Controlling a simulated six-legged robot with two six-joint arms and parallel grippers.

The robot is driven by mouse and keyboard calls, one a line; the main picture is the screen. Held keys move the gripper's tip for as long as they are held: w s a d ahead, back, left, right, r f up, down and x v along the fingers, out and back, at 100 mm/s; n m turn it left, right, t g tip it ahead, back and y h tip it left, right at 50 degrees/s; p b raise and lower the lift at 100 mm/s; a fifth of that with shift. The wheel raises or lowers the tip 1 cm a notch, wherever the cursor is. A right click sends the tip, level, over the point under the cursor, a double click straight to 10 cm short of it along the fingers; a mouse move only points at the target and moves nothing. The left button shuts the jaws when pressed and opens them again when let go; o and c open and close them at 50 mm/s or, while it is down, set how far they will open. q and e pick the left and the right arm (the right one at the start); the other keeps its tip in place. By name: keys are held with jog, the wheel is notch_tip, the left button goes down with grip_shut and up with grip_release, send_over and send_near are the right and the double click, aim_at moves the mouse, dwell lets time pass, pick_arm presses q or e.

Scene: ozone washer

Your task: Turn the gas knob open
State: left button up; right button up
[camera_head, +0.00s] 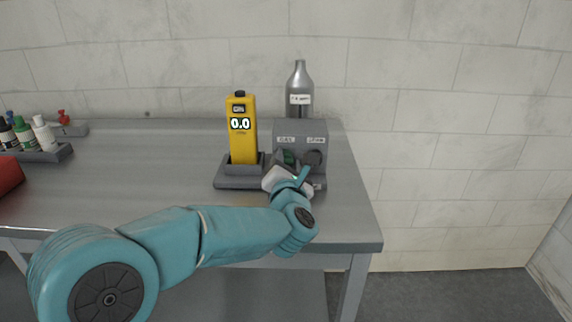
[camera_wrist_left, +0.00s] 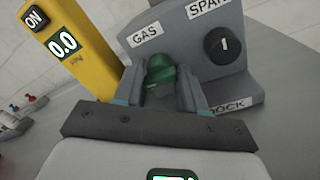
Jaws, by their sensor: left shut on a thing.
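The green gas knob (camera_wrist_left: 160,72) sits under the GAS label on the grey panel in the left wrist view. In the head view the green knob (camera_head: 289,157) is partly hidden by my gripper. My left gripper (camera_wrist_left: 158,88) has its two fingers on either side of the knob and is shut on it. In the head view the left gripper (camera_head: 296,166) reaches the front of the grey gas box (camera_head: 300,131). The black spark knob (camera_wrist_left: 224,45) is to the right of the green one, with a white mark pointing up. My right gripper is not in view.
A yellow meter (camera_head: 242,140) reading 0.0 stands in a grey dock left of the gas box. A silver bottle (camera_head: 300,80) stands behind the box. Small bottles (camera_head: 24,132) sit in a rack at far left. The metal table (camera_head: 150,160) is clear between.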

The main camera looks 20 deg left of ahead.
pick_arm(q)
jog(key=m, duration=0.1)
jog(key=m+b, duration=0.1)
jog(key=m, duration=0.2)
jog(key=shift+f+b, duration=0.25)
jog(key=shift+b, duration=0.05)
jog(key=m, duration=0.2)
jog(key=shift+m, duration=0.4)
jog(key=m, duration=0.2)
jog(key=shift+m, duration=0.4)
jog(key=m, duration=0.4)
jog(key=shift+t, duration=0.4)
jog(key=shift+f+m+h+p, duration=0.1)
jog(key=shift+m+h+p, duration=0.25)
jog(key=shift+m, duration=1.85)
jog(key=o, duration=0.9)
jog(key=shift+a, duration=0.1)
